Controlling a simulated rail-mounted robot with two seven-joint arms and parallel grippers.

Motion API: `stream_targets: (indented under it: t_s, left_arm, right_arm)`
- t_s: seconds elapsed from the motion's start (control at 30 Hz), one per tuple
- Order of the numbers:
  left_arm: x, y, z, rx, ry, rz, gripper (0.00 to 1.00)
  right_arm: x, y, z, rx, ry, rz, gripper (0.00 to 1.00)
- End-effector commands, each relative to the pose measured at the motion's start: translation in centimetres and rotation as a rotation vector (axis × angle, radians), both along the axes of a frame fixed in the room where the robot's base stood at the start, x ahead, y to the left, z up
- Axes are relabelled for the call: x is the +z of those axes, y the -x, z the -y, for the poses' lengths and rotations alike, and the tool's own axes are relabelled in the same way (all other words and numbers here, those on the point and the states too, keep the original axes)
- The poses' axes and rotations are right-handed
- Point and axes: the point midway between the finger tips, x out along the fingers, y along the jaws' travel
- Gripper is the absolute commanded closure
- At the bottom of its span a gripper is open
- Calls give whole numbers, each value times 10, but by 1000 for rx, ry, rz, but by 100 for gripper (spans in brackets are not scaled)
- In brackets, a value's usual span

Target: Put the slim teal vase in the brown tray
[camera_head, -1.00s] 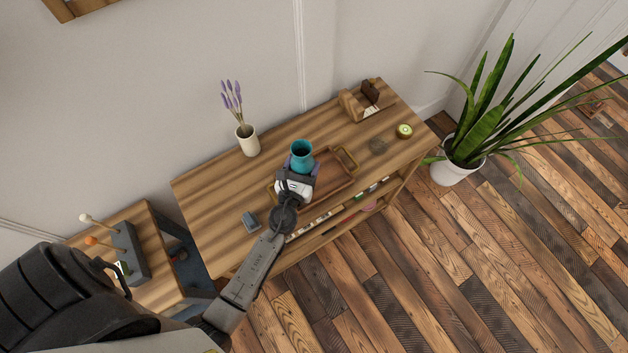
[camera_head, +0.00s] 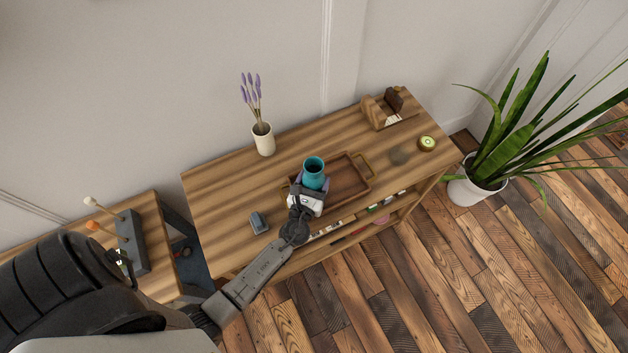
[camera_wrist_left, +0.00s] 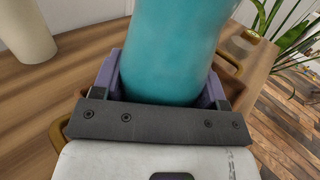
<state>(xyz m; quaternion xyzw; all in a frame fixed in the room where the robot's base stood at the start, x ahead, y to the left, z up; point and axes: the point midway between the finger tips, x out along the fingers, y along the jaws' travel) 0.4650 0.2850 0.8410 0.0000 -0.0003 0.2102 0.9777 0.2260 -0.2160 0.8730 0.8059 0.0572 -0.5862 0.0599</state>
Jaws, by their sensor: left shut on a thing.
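The slim teal vase (camera_head: 314,172) is upright in my left gripper (camera_head: 312,186), at the left part of the brown tray (camera_head: 350,178) in the head view. In the left wrist view the teal vase (camera_wrist_left: 170,50) stands between the two purple-grey fingers of the left gripper (camera_wrist_left: 165,80), which are shut on it. The vase's base is hidden by the gripper, so I cannot tell whether it touches the tray. The tray has brass handles, and one handle (camera_wrist_left: 229,63) shows behind the vase. My right gripper is not in view.
A cream vase with lavender (camera_head: 264,140) stands behind, left of the tray. A small grey-blue object (camera_head: 258,223) lies at the front left. A wooden holder (camera_head: 390,108), a round grey item (camera_head: 398,156) and a green-topped item (camera_head: 427,144) are at right. The tray's right part is empty.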

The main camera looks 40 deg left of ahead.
Motion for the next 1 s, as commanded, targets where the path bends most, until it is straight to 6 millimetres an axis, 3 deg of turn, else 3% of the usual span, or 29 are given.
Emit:
stream_targets:
  t_s: [0.27, 0.3, 0.53, 0.9, 1.0]
  left_arm:
    - [-4, 0, 0, -1, 0, 1, 66]
    - [-4, 0, 0, -1, 0, 0, 31]
    - [-3, 0, 0, -1, 0, -1, 9]
    - [3, 1, 1, 0, 1, -1, 8]
    - [-1, 14, 7, -2, 0, -3, 8]
  right_arm:
    - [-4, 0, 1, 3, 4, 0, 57]
    - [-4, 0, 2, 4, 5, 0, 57]
    - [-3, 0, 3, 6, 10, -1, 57]
    - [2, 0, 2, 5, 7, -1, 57]
    - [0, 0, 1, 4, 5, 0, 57]
